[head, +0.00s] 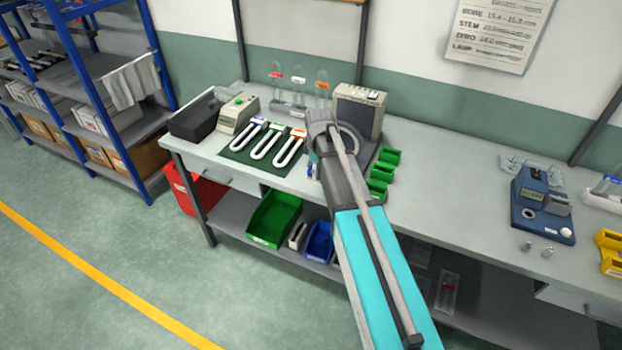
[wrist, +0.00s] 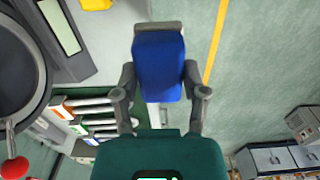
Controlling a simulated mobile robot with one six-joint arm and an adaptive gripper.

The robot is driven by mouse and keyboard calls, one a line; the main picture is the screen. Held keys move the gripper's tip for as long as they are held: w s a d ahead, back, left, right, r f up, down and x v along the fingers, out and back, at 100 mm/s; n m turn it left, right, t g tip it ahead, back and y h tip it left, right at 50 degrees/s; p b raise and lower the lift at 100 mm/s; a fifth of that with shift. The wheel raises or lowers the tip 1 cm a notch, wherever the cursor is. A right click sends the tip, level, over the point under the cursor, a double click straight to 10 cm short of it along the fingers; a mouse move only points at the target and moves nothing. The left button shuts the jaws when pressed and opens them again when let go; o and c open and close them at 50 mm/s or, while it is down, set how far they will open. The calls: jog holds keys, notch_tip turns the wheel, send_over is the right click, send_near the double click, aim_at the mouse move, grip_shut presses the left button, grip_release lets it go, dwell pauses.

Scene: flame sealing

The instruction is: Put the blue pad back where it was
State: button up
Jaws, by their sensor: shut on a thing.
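The blue pad (wrist: 158,66), with a grey edge at its far end, is held between the two fingers of my gripper (wrist: 158,92) in the wrist view. The fingers press on its sides. In the head view my gripper is mostly hidden behind my own arm, over the bench between the green mat (head: 232,154) and the grey box-shaped device (head: 358,112). A small blue patch shows beside the arm there; I cannot tell whether it is the pad. No marked place for the pad is clear in either view.
Three white U-shaped tubes (head: 267,145) with coloured labels lie on the mat. A rack with three clear pieces (head: 298,88) stands behind. Small green bins (head: 381,172) sit right of the arm. A blue instrument (head: 541,205) stands far right. The bench (head: 455,190) between is clear.

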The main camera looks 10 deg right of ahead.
jog(key=w+f+b, duration=0.2)
jog(key=w, duration=0.1)
jog(key=w+f+b, duration=0.2)
jog(key=w, duration=0.1)
jog(key=w+f+b, duration=0.2)
jog(key=f, duration=0.1)
jog(key=shift+w, duration=0.4)
jog(key=shift+w+f+b, duration=0.5)
jog(key=shift+f+b, duration=0.2)
jog(key=shift+b, duration=0.2)
jog(key=shift+s+f+b, duration=0.1)
jog(key=shift+f+b, duration=1.25)
jog(key=shift+f, duration=0.05)
jog(key=shift+f, duration=0.1)
jog(key=o, duration=1)
